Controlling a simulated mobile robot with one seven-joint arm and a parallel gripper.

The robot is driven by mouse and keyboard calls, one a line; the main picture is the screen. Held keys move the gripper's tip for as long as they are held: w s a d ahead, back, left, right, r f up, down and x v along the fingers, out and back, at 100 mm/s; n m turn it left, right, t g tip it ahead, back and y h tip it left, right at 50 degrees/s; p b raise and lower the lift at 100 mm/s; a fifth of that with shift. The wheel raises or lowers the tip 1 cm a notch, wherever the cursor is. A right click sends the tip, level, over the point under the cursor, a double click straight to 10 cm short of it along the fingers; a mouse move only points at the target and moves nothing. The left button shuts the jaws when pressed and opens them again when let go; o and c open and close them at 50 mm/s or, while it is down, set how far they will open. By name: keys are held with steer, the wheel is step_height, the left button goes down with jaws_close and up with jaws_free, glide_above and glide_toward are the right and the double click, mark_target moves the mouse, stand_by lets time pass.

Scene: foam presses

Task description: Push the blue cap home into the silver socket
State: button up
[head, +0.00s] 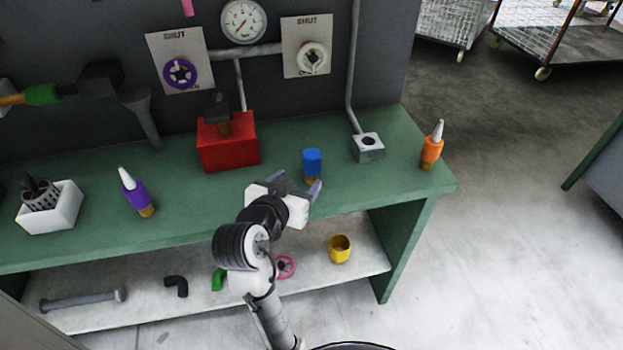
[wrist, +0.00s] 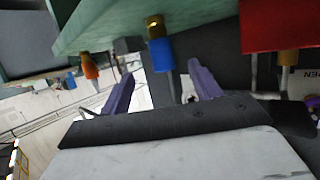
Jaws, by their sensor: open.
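The blue cap (head: 312,159) stands upright on the green bench, with a brass-coloured lower end. It also shows, upside down, in the wrist view (wrist: 160,53). The silver socket (head: 367,147) is a grey block with a dark round hole on top, to the right of the cap and near the back of the bench. A grey block that looks like it shows in the wrist view (wrist: 127,45). My gripper (head: 298,184) is open and empty, just in front of the cap. In the wrist view the cap lies between the directions of its two purple fingers (wrist: 160,74), apparently untouched.
A red box (head: 228,146) stands left of the cap. An orange bottle (head: 432,148) stands at the bench's right end, a purple bottle (head: 137,194) and white bin (head: 50,208) at left. A grey pipe (head: 352,75) runs down behind the socket. Bench between cap and socket is clear.

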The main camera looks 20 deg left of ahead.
mark_target(308, 168)
steer(key=shift+f+b+x, duration=0.2)
steer(key=shift+b+x, duration=0.9)
steer(key=shift+b, duration=2.1)
steer(key=shift+b, duration=0.4)
steer(key=shift+r+p+x, duration=0.1)
steer(key=shift+p+x, duration=0.15)
steer(key=shift+x, duration=0.5)
steer(key=shift+r+p+x, duration=0.15)
steer(key=shift+p+x, duration=0.1)
steer(key=shift+x, duration=0.5)
steer(key=x, duration=0.5)
steer(key=shift+a+p, duration=0.1)
steer(key=shift+p, duration=0.3)
steer(key=c, duration=1.1)
steer(key=shift+c, duration=0.5)
steer(key=shift+r, duration=0.1)
